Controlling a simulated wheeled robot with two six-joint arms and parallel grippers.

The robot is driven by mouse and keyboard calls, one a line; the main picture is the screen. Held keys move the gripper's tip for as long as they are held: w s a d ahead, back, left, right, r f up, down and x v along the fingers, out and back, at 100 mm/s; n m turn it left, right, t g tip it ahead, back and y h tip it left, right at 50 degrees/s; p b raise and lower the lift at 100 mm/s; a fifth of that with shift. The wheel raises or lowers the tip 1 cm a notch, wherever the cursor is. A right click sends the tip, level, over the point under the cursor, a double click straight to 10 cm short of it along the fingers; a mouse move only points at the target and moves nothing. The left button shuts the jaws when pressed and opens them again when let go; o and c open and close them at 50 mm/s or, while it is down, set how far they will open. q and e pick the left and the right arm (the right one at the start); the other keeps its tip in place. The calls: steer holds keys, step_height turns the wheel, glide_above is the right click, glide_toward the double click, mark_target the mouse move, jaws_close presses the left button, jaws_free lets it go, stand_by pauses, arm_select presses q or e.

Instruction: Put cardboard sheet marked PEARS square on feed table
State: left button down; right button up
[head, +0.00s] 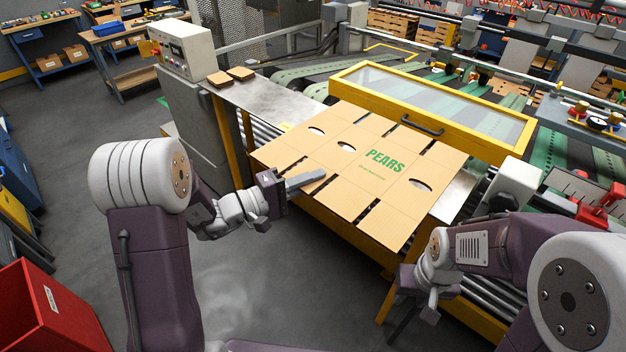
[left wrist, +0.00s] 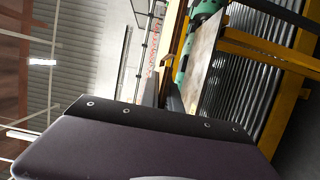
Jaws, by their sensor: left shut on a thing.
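The tan cardboard sheet (head: 340,160), marked PEARS in green, lies flat over the feed table with its lettering up. It has dark slots and oval holes. Its far edge reaches the yellow-framed guard, and its near edge lies around the table's yellow front rail; I cannot tell whether it is square. Rollers and bare steel of the feed table (head: 268,108) show beyond its left side. My left gripper (head: 308,179) is shut on the sheet's near left edge. My right gripper (head: 400,322) hangs near the front rail, below the sheet's near right corner; its jaws are unclear.
The yellow guard with a clear panel and black handle (head: 430,110) stands behind the sheet. A grey control box (head: 183,47) and two small brown blocks (head: 230,75) are at the left. A red bin (head: 55,310) stands at lower left.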

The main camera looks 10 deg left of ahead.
mark_target(329, 174)
arm_select(q)
steer(key=w+d, duration=0.1)
steer(key=w+d+f+p, duration=0.1)
steer(key=w+d, duration=0.1)
steer(key=shift+w+d+f, duration=0.1)
steer(key=shift+w+f, duration=0.2)
steer(key=shift+w, duration=0.2)
stand_by(0.4)
